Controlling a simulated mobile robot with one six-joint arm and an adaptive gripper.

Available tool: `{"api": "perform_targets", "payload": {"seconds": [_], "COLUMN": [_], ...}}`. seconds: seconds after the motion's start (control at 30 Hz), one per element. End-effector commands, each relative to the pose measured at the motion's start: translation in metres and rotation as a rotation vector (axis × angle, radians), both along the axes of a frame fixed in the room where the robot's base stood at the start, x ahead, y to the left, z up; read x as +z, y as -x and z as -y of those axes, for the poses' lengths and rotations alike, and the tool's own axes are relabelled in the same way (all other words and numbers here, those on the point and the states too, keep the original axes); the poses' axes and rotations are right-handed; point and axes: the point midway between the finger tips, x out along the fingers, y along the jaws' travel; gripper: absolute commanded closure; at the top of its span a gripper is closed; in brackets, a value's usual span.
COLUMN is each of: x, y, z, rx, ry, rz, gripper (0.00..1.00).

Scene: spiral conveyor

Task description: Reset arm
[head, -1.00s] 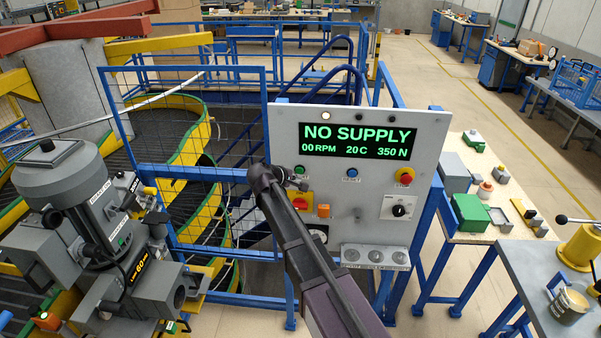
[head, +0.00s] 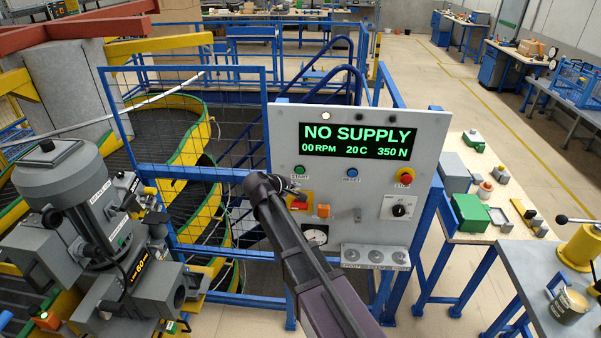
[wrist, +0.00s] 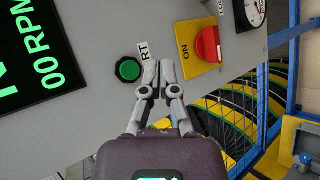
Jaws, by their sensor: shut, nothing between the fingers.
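My gripper (wrist: 158,80) is shut and empty in the wrist view. Its fingertips point at the grey control panel (wrist: 85,125), between the green START button (wrist: 128,69) and the red rotary switch (wrist: 207,45) on its yellow plate. I cannot tell whether the tips touch the panel. In the head view my arm rises from the bottom to the left part of the panel (head: 440,130), and the gripper is mostly hidden behind the wrist. The green START button (head: 299,170) shows just above it. The screen (head: 358,141) reads NO SUPPLY, 00 RPM, 20C, 350 N.
Blue railings (head: 190,172) and the spiral conveyor (head: 185,145) stand behind and left of the panel. A grey motor unit (head: 95,215) is close on the left. A workbench (head: 480,237) with parts is on the right. Open floor lies at the back right.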

Motion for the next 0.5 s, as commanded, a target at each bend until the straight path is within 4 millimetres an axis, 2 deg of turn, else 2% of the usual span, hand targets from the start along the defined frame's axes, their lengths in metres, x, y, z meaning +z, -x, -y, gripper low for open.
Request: {"api": "perform_targets", "payload": {"seconds": [0.33,0.5], "x": [0.0,-0.011], "y": [0.0,0.006], "z": [0.001,0.017], "rx": [-0.001,-0.035], "ry": [-0.001,-0.032], "rz": [0.0,-0.016], "gripper": [1.0,1.0]}}
